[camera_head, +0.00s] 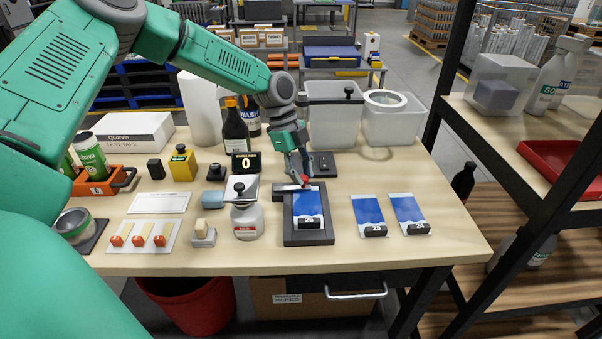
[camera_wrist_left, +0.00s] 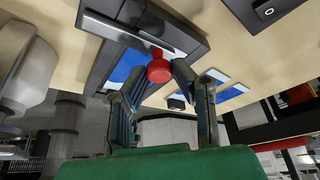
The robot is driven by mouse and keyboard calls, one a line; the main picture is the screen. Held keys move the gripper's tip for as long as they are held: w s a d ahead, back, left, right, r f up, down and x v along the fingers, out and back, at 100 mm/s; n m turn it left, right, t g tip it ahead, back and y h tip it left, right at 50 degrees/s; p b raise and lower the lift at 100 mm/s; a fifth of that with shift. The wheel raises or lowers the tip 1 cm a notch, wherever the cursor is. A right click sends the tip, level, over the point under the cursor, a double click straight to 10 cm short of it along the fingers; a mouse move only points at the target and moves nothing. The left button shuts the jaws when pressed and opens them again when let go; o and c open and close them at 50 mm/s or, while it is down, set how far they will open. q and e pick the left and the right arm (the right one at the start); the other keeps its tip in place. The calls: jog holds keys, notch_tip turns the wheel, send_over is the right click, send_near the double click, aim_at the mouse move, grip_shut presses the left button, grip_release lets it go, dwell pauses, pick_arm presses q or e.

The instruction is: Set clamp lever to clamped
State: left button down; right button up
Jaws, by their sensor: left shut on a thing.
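A dark clamp fixture (camera_head: 326,236) stands on the bench with a blue and white sheet (camera_head: 308,205) lying in it; a dark block rests on the sheet's near end. The clamp lever's red knob (camera_head: 305,180) is at the far end of the fixture, by a pale bar (camera_head: 289,187). The lever's pivot is partly hidden. My right gripper is not in view.
Two more blue and white sheets (camera_head: 368,215) (camera_head: 407,209) lie to the right. Clear bins (camera_head: 333,115) stand behind. Bare tabletop lies at the right end.

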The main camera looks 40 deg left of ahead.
pick_arm(q)
jog(key=shift+s+f, duration=0.25)
jog(key=shift+f, duration=0.15)
jog(key=c, duration=1.3)
grip_release()
jog(key=shift+w, duration=0.1)
jog(key=shift+c, duration=0.2)
jog(key=shift+w+f, duration=0.15)
jog(key=shift+w, duration=0.2)
jog(key=shift+a+r, duration=0.1)
jog(key=shift+r, duration=0.2)
jog(key=v, duration=1.1)
jog(key=shift+w+a, duration=0.15)
jog(key=shift+a, duration=0.05)
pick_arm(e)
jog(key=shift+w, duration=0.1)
pick_arm(q)
jog(key=shift+r, duration=0.15)
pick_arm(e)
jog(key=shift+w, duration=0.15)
